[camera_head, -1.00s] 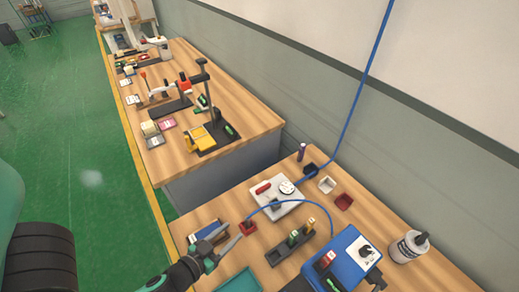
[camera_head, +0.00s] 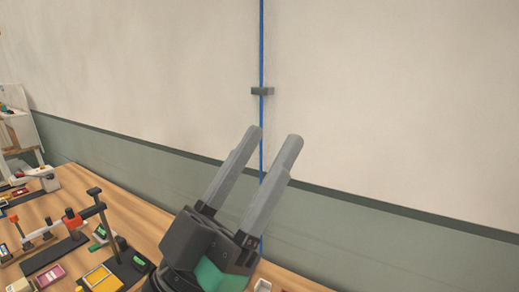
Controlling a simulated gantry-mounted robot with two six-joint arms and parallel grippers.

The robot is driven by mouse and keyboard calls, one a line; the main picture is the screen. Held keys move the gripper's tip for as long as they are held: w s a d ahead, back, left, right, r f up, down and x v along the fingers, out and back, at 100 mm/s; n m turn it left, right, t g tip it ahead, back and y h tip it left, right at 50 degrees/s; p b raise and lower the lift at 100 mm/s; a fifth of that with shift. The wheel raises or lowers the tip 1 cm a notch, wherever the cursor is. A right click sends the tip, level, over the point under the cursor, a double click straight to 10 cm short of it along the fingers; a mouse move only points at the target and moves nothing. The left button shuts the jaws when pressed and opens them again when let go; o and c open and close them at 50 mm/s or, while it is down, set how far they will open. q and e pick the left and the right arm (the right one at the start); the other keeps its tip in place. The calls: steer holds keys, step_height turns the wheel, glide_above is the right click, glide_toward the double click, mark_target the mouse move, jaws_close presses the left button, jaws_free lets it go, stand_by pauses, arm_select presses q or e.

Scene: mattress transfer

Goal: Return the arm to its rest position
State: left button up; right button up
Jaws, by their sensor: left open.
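My left gripper (camera_head: 273,136) is large in the head view, raised in front of the wall. Its two grey fingers point up and stand apart with nothing between them. The wrist is black with a green part and covers some of the workbench behind it. My right gripper is out of the picture.
A wooden workbench (camera_head: 78,183) runs along the wall at lower left. On it are a black stand (camera_head: 100,220), a yellow block (camera_head: 101,277), a pink box (camera_head: 49,272) and other small items. A blue cable (camera_head: 262,45) hangs down the wall through a grey clip (camera_head: 262,91).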

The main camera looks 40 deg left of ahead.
arm_select(q)
step_height(320, 180, up, 34)
steer(key=s+m+h+p, duration=0.1)
steer(key=p, duration=3)
steer(key=shift+s+d+t+h, duration=0.25)
steer(key=shift+d+t+h, duration=0.05)
steer(key=shift+d, duration=0.15)
